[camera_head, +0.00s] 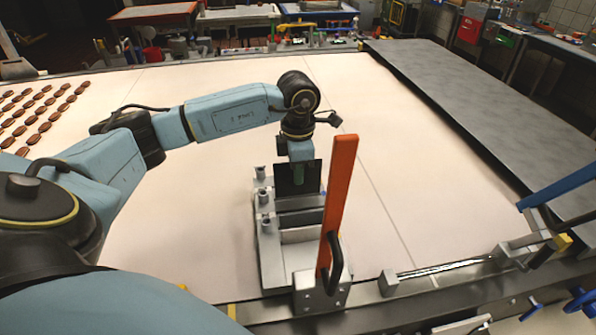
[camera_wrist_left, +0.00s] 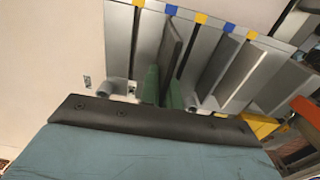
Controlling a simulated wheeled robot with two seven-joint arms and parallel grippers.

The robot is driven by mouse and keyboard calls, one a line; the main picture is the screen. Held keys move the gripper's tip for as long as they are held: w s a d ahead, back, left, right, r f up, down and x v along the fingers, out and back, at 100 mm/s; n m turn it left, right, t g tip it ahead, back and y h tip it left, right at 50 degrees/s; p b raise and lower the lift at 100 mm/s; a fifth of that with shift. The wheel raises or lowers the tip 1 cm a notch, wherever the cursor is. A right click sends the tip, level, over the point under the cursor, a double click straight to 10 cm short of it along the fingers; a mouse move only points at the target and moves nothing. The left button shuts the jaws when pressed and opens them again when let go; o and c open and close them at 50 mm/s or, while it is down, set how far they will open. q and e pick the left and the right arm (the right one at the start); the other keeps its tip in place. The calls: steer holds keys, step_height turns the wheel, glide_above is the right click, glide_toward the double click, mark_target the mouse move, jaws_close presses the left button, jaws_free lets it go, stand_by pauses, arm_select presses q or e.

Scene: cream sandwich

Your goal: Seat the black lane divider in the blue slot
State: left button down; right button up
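The black lane divider (camera_head: 297,179) is an upright dark plate at the far end of the grey metal slotted fixture (camera_head: 271,255) in the head view. My left gripper (camera_head: 300,172) comes down on it from above, and its green fingers are closed on the plate. In the left wrist view the divider (camera_wrist_left: 172,45) stands between the two green fingers (camera_wrist_left: 163,88). Its far end is near a blue mark (camera_wrist_left: 171,10) on the fixture's edge. The fingers hide its near end, and I cannot tell whether its lower edge is in a slot. My right gripper is not in view.
An upright orange lever (camera_head: 338,205) stands at the fixture's near right. Other grey plates (camera_wrist_left: 218,65) and yellow and blue marks line the fixture. Brown biscuits (camera_head: 38,112) lie at far left. The pale table is clear around the fixture. A blue-handled lever (camera_head: 560,185) is at right.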

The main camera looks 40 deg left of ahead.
mark_target(298, 195)
arm_select(q)
steer(key=shift+f+b, duration=1.95)
steer(key=shift+f, duration=0.55)
steer(key=c, duration=1.5)
jaws_free()
steer(key=shift+c, duration=0.2)
step_height(298, 195, up, 13)
steer(key=shift+r, duration=0.2)
